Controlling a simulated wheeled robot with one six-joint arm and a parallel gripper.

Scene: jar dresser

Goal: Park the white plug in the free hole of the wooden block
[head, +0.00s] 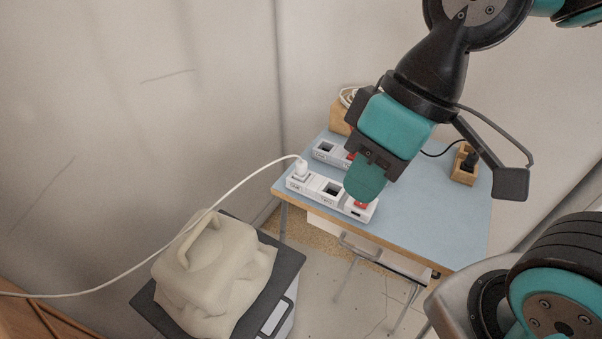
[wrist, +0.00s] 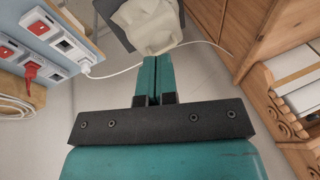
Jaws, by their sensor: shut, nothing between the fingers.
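The white plug (head: 301,170) sits upright in the left socket of the front white power strip (head: 328,191) on the blue table. Its white cable runs off to the left. The plug also shows in the wrist view (wrist: 86,65), at the left. The wooden block (head: 463,177) stands at the table's right side, with a black plug (head: 470,160) in it; its free hole is too small to make out. My gripper (head: 365,190) is shut and empty, in front of the strip's right end in the head view. Its closed fingers show in the wrist view (wrist: 158,62).
A second strip (head: 325,151) lies behind, with a red plug (wrist: 33,68) in it. A wooden box (head: 339,119) with coiled cable is at the back. A beige covered object (head: 205,265) stands on a dark stool (head: 286,262) at left.

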